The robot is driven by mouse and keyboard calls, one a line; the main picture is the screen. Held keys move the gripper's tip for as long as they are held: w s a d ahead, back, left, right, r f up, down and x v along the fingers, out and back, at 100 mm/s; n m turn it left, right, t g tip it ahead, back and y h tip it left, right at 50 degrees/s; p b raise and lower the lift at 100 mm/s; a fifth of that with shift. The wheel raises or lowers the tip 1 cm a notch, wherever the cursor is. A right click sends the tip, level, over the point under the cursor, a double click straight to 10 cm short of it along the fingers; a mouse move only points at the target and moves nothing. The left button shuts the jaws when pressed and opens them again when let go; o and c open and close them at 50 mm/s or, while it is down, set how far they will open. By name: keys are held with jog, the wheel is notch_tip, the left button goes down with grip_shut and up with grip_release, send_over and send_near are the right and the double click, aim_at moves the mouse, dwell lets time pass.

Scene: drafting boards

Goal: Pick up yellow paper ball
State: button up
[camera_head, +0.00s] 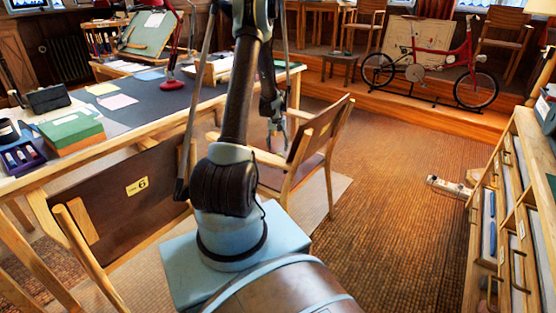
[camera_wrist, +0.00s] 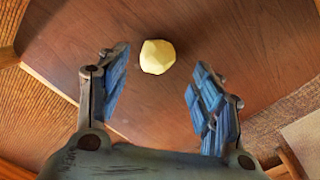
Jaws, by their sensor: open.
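The yellow paper ball (camera_wrist: 157,56) is a small, pale, faceted lump on a brown wooden surface (camera_wrist: 225,40), which looks like a chair seat. My gripper (camera_wrist: 160,66) is open and empty in the wrist view. Its blue-padded fingers stand apart, one on each side of the ball in the picture, and do not touch it. In the head view my gripper (camera_head: 274,122) hangs over the wooden armchair (camera_head: 312,142). I cannot make out the ball in the head view.
A drafting table (camera_head: 150,105) with papers, a green box (camera_head: 72,131) and a red lamp (camera_head: 171,84) stands at left. A drawer cabinet (camera_head: 535,190) stands at right. Another chair (camera_head: 120,195) is near left. A red bicycle (camera_head: 430,62) stands behind. The floor at right-centre is mostly clear.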

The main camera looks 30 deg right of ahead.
aim_at(278, 154)
jog(key=shift+s+d+f, duration=0.1)
jog(key=shift+f, duration=1.6)
jog(key=shift+s+d+f, duration=0.1)
jog(key=shift+f, duration=1.55)
jog(key=c, duration=0.8)
jog(key=shift+o, duration=0.2)
